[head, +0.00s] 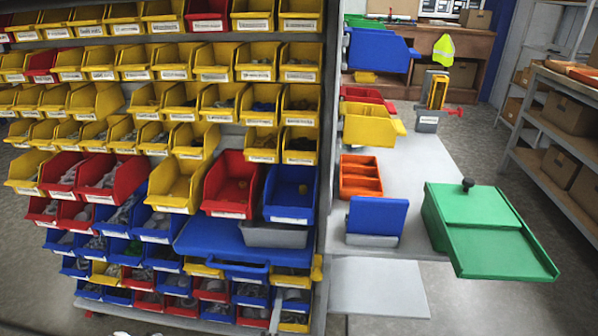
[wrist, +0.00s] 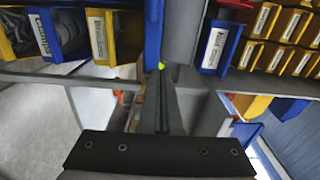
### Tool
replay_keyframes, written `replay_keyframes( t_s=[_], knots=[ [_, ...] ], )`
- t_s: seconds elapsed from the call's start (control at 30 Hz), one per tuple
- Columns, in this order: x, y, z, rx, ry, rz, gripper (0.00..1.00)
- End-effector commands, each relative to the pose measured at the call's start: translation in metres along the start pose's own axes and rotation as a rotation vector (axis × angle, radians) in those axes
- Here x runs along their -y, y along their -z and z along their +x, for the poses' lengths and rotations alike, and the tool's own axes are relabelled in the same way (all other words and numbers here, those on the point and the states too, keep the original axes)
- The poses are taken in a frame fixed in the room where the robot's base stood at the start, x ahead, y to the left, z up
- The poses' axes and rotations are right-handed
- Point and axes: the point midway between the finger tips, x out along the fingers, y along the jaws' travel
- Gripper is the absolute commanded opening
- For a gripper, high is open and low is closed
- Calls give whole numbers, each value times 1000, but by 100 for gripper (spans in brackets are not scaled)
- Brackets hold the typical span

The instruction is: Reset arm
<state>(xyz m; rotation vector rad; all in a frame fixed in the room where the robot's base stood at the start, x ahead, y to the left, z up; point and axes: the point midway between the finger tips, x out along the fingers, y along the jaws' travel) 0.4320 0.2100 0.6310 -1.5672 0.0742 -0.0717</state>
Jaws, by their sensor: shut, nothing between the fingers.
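My gripper (wrist: 161,72) shows in the wrist view as dark fingers together at the centre, above a black bar with screws. It is shut, with nothing seen between the fingers. Blue and yellow labelled bins are near it at the top of that view. In the head view I cannot make out my gripper.
A tall rack of yellow, red and blue bins (head: 180,190) fills the left. A grey bench (head: 405,165) to its right bears an orange tray (head: 360,178) and a green lidded box (head: 480,215). Shelves with cardboard boxes (head: 568,105) stand far right, with open floor before them.

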Motion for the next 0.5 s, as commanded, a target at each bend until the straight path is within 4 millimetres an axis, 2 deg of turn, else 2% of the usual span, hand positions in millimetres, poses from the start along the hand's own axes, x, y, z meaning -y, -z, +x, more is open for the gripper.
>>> replay_keyframes(
  t_s=[0.17, 0.33, 0.5],
  knots=[
    [25, 15, 10, -113, 14, 119, 0],
    [72, 56, 24, -361, 60, 382, 0],
    [116, 104, 25, -623, 132, 669, 0]
  ],
)
